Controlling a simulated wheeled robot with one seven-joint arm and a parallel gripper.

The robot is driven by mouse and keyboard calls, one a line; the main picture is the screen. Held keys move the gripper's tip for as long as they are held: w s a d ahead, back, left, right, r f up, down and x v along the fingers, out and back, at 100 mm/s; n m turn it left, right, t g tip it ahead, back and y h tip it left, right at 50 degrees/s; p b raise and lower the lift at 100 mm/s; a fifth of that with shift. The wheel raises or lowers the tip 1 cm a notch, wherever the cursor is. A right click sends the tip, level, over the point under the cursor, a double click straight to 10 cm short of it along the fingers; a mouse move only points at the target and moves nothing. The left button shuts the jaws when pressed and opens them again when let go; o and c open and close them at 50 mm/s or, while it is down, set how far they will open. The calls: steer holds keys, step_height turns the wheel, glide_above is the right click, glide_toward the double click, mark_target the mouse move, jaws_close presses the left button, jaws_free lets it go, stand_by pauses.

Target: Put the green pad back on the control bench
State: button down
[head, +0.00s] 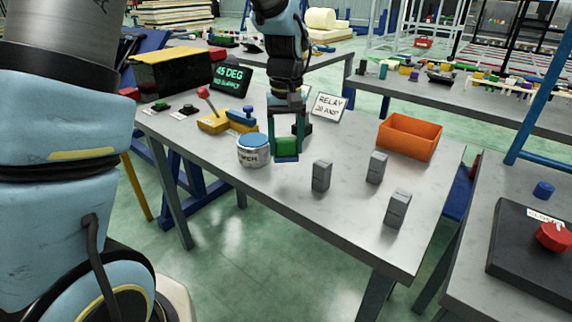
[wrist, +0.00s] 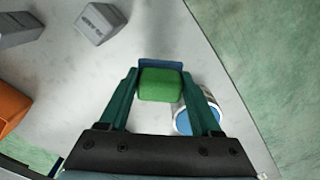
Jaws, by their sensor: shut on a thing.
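The green pad (head: 287,147) is a small green block between the two fingers of my gripper (head: 286,154). In the wrist view the green pad (wrist: 160,85) sits between the dark green fingertips, with a blue strip along its far side. My gripper points down over the grey bench (head: 345,208), right of a white can with a blue lid (head: 254,150). How far the pad is above the bench top is hard to tell. In the wrist view the can (wrist: 196,112) lies partly behind the right finger.
Several grey blocks (head: 321,176) stand on the bench right of my gripper. An orange bin (head: 408,137) is at the right. A yellow lever box (head: 213,124), a 45 DEG display (head: 231,80) and a RELAY sign (head: 328,106) stand behind. The bench's front middle is clear.

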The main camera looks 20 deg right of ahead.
mark_target(286, 156)
steer(key=shift+f+p, duration=0.45)
steer(key=shift+f, duration=2.2)
steer(key=shift+c, duration=0.4)
jaws_free()
step_height(286, 156, up, 12)
steer(key=shift+r+b, duration=0.1)
steer(key=shift+b, duration=0.8)
steer(key=s+a+f, duration=0.1)
steer(key=a+f, duration=0.1)
steer(key=a, duration=0.8)
steer(key=s+a+f+n+t, duration=0.1)
steer(key=a+f, duration=0.2)
steer(key=a, duration=0.7)
steer(key=s+a+f+n, duration=0.1)
steer(key=a+f, duration=0.1)
steer(key=a, duration=0.8)
steer(key=shift+s+f+t, duration=0.2)
steer(key=shift+f+t, duration=0.1)
